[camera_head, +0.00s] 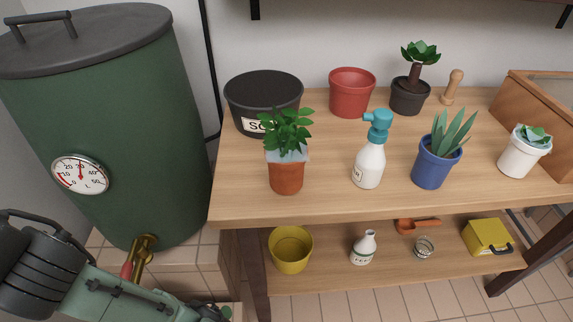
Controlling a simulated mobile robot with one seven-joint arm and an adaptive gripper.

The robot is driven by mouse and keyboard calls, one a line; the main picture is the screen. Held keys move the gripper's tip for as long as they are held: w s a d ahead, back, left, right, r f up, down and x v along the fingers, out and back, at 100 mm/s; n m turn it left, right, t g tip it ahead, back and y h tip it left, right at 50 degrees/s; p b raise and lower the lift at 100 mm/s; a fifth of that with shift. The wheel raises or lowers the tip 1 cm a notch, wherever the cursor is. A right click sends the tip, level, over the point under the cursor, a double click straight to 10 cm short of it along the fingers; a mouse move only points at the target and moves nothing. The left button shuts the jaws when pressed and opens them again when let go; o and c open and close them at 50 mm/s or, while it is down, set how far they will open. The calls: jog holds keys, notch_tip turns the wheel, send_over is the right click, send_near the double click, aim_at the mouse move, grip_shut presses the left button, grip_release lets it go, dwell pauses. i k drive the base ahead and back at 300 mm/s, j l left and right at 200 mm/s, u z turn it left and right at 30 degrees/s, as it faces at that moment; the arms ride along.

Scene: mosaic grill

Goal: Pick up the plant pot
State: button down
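Several pots stand on the wooden bench, and the frame does not show which one the task means. A terracotta pot (286,178) with a leafy green plant stands near the front edge, left of the spray bottle. A blue pot (433,169) holds spiky leaves, and a white pot (519,158) holds a succulent. A dark grey pot (408,97) with a thick-stemmed plant and an empty red pot (351,93) stand at the back. An empty yellow pot (291,252) is on the lower shelf. My arm shows at bottom left; my gripper is not in view.
A white spray bottle (369,165) with a teal head stands between the terracotta and blue pots. A black soil tub (262,100) is behind the terracotta pot. A large green barrel (120,130) with a brass tap (142,250) stands left of the bench.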

aim_at(285, 149)
jog(key=k+l+z, duration=0.1)
jog(key=z, duration=0.4)
jog(key=k+l+z, duration=0.2)
jog(key=z, duration=0.3)
